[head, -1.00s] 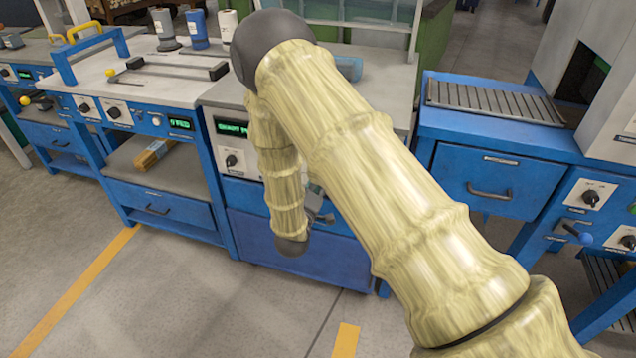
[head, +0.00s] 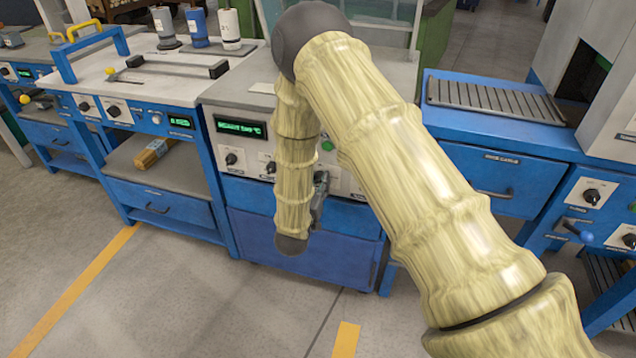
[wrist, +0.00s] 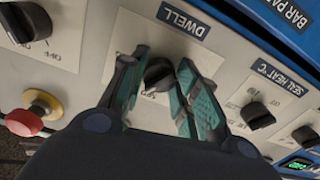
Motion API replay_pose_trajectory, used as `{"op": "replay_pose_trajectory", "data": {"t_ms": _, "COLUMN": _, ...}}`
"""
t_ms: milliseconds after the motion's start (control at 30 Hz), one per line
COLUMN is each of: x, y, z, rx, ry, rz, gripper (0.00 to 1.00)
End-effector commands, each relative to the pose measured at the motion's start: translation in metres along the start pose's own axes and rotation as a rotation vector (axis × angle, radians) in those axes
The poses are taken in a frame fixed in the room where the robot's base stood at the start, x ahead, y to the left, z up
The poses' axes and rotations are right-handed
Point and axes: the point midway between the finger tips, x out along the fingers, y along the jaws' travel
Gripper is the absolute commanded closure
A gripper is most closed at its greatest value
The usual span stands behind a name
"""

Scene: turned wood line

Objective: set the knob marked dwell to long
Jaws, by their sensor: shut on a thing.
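The dwell knob (wrist: 158,75) is black and sits on a pale plate under an upside-down DWELL label (wrist: 183,20) in the wrist view. My gripper (wrist: 165,72) has one teal-padded finger on each side of this knob and is shut on it. The fingers and the tilted view partly cover the plate's scale marks, so I cannot read the setting. In the head view my gripper (head: 320,190) shows only in part beside my forearm, in front of the machine panel, and the dwell knob is hidden there.
In the wrist view a seal heat knob (wrist: 258,115) is to the right, another black knob (wrist: 28,22) at the upper left, and a red button (wrist: 24,122) at the lower left. In the head view a green-lit display (head: 240,128) tops the panel. Blue benches stand both sides.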

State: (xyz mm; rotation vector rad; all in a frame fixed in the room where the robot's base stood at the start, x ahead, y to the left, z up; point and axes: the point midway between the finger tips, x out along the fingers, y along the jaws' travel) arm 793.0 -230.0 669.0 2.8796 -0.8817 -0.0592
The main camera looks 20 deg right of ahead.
Motion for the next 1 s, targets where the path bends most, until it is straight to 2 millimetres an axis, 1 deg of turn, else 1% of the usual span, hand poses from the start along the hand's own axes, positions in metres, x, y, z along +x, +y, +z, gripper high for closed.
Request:
{"op": "replay_pose_trajectory", "data": {"t_ms": 33, "x": -0.0004, "y": 0.0011, "z": 0.0028, "rx": 0.041, "ry": -0.005, "rz": 0.001, "gripper": 0.93}}
{"op": "replay_pose_trajectory", "data": {"t_ms": 700, "x": -0.0009, "y": 0.0001, "z": 0.0035, "rx": 0.673, "ry": -0.005, "rz": 0.003, "gripper": 0.93}}
{"op": "replay_pose_trajectory", "data": {"t_ms": 1000, "x": -0.0007, "y": 0.0001, "z": 0.0031, "rx": 0.895, "ry": -0.004, "rz": 0.003, "gripper": 0.93}}
